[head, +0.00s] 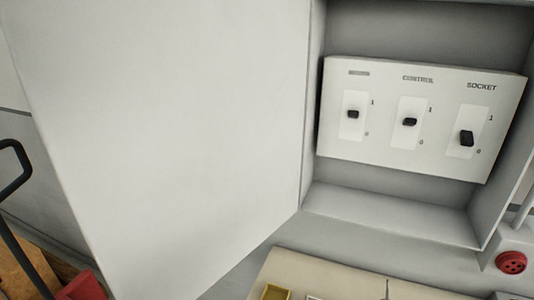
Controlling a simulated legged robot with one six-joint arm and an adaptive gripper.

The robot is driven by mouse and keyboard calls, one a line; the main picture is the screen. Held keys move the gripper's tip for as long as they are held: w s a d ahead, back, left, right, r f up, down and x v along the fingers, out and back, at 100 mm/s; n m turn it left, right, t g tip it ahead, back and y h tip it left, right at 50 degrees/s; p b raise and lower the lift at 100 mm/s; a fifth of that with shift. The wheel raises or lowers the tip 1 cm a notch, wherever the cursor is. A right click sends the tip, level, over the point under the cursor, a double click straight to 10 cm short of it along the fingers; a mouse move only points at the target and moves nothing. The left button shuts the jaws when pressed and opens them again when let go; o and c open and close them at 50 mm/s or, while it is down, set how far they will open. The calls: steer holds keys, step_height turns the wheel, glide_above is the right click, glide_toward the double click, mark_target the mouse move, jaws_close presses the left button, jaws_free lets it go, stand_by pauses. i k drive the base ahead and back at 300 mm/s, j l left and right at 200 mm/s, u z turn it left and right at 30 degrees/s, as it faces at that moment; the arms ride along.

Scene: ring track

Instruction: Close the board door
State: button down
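The board door (165,130) is a large pale panel filling the left half of the head view. It stands open, swung out to the left of the board's box. The open box (390,215) is at the right, with a white switch panel (385,148) inside. The panel carries three black switches, two of them labelled CONTROL (409,122) and SOCKET (466,138). The label above the left switch (353,114) is too blurred to read. My gripper is not in view.
A red round socket (511,262) sits at the lower right below the box. A beige surface (340,278) with a yellow-rimmed item (275,292) is at the bottom. A black curved handle (18,175) and a red object (82,287) are at the left, near the door's edge.

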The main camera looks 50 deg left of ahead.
mark_target(171, 132)
steer(key=k+j+u, duration=0.3)
steer(key=k+j, duration=0.5)
steer(key=j+u, duration=0.25)
steer(key=j, duration=1.15)
steer(key=i, duration=0.1)
